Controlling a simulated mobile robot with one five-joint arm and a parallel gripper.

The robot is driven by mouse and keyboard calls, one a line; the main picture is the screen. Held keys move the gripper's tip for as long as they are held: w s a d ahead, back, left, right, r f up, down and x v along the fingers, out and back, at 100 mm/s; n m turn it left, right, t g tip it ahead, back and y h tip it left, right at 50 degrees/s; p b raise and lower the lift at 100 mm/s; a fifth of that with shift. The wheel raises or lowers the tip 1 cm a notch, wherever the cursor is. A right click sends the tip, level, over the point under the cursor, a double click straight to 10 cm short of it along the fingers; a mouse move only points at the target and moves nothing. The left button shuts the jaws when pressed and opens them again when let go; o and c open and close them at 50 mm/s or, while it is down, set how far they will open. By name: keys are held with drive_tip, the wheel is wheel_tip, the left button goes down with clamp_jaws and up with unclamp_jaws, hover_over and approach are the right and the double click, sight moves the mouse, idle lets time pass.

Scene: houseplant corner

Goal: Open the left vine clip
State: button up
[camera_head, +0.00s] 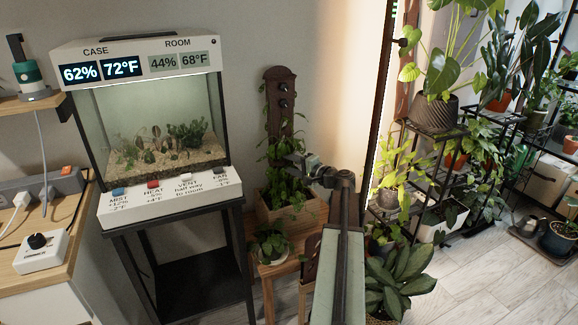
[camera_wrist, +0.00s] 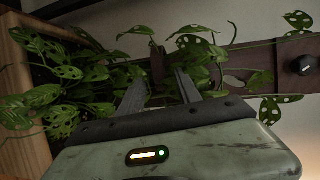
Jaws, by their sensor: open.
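A dark brown plank (camera_head: 279,75) stands against the wall behind a wooden planter (camera_head: 290,209), with a leafy vine (camera_head: 283,184) on its lower part. My gripper (camera_head: 297,160) is in front of the vine. In the wrist view my gripper (camera_wrist: 160,80) is open, its two dark fingers apart among the holed leaves. A small dark brown piece (camera_wrist: 157,62) shows just beyond and between the fingertips; I cannot tell whether it is a vine clip. Leaves hide much of the plank (camera_wrist: 250,66) there. No clip can be made out for certain.
A dark knob (camera_wrist: 302,66) sits on the plank in the wrist view, and knobs (camera_head: 283,87) show near its top. A glass case (camera_head: 150,130) stands to the left on a black stand. Crowded plant shelves (camera_head: 430,125) stand to the right. The floor (camera_head: 480,285) at lower right is clear.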

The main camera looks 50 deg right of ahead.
drive_tip(key=shift+w, duration=0.25)
clamp_jaws()
idle(1.4)
